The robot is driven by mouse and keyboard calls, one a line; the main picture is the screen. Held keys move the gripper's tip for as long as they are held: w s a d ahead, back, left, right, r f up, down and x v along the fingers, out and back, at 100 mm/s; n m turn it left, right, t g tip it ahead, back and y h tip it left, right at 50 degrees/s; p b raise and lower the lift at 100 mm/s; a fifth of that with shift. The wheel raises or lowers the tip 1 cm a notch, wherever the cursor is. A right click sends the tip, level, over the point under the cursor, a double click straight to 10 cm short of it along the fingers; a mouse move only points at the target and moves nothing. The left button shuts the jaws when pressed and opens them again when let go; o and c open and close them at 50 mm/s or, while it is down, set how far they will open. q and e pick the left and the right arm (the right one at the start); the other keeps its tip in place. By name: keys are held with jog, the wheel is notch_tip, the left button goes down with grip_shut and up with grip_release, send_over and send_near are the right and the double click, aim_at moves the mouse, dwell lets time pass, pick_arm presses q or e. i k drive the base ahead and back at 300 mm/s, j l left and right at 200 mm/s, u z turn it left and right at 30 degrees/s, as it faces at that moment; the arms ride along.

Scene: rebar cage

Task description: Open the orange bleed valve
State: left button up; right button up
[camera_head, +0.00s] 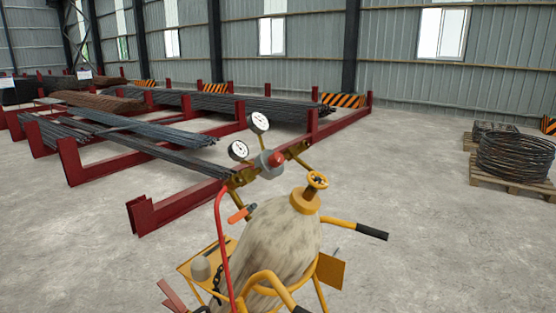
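A small valve with an orange lever (237,215) sits on the left of the regulator assembly, beside a red hose (222,240). This looks like the orange bleed valve. The lever slants down to the left; I cannot tell its setting. The regulator (268,163) has a red knob and two white-faced gauges (259,122) (238,150).
The cylinder stands in a yellow trolley with black-gripped handles (372,232) on the right and at the bottom. Red racks with steel bars (160,125) stand behind. A wire coil (515,157) lies on a pallet at right. The concrete floor (430,190) between is clear.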

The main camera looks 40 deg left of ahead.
aim_at(241, 214)
jog(key=u, duration=0.8)
